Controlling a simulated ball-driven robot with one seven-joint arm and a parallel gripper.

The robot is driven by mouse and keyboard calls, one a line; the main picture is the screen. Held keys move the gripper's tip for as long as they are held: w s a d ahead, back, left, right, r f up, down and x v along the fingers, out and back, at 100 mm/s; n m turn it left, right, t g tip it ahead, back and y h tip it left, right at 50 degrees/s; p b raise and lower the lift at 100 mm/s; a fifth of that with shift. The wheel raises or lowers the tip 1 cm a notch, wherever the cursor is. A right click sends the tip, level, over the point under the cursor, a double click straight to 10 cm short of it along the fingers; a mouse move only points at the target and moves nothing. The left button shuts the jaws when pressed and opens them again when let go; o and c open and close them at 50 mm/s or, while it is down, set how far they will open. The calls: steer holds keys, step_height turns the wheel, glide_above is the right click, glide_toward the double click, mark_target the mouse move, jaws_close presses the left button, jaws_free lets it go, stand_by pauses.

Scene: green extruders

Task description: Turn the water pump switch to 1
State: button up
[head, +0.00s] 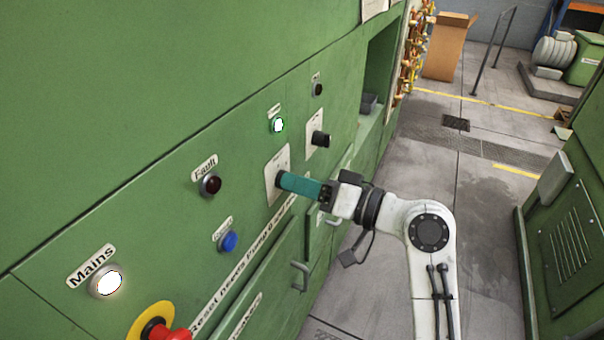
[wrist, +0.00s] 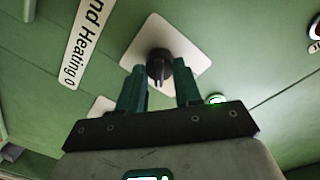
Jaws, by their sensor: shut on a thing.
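A black rotary switch knob (wrist: 158,63) sits on a pale square plate (wrist: 191,52) on the green panel. In the wrist view it is between the tips of my two teal fingers. My gripper (wrist: 160,75) is shut on this knob. In the head view my gripper (head: 281,180) reaches the same plate (head: 270,187) from the right, and the fingers hide the knob. The plate's writing is too small to read, so I cannot tell the switch's name or position number.
A second black switch (head: 320,139) is up and to the right. A lit green lamp (head: 278,126), dark red Fault lamp (head: 210,184), blue button (head: 228,241), lit Mains lamp (head: 107,281) and red emergency button (head: 168,331) are nearby. Handles (head: 301,276) stick out below.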

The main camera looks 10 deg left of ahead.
steer(key=shift+m+p, duration=0.4)
steer(key=shift+m, duration=0.2)
steer(key=o, duration=1)
steer(key=shift+o, duration=0.2)
steer(key=b+v, duration=0.2)
steer(key=v, duration=0.8)
steer(key=shift+d, duration=0.4)
